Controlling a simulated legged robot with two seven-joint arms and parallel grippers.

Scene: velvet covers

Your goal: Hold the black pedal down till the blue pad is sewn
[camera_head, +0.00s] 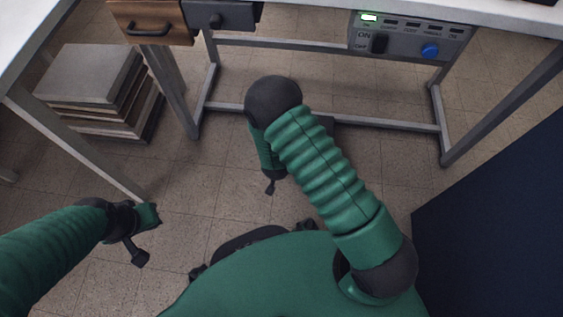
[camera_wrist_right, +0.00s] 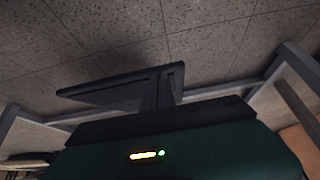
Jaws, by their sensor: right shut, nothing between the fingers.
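The black pedal (camera_wrist_right: 105,85) is a dark flat plate on the tiled floor in the right wrist view. In the head view a dark piece of it (camera_head: 348,121) shows under the table beside my arm; the rest is hidden. My right gripper (camera_wrist_right: 163,88) is shut, with nothing between its fingers, and its tip overlaps the pedal's near edge. I cannot tell whether it presses the pedal. In the head view my right arm covers this gripper. My left gripper (camera_head: 154,214) hangs above the floor at the left, away from the pedal; its fingers are too small to read. The blue pad is not in view.
A grey control box (camera_head: 400,42) under the tabletop has a lit green lamp, a black switch and a blue knob (camera_head: 430,50). Table-frame bars (camera_head: 320,118) run near the pedal. Stacked boards (camera_head: 85,85) stand left; a dark blue panel (camera_head: 500,220) stands right.

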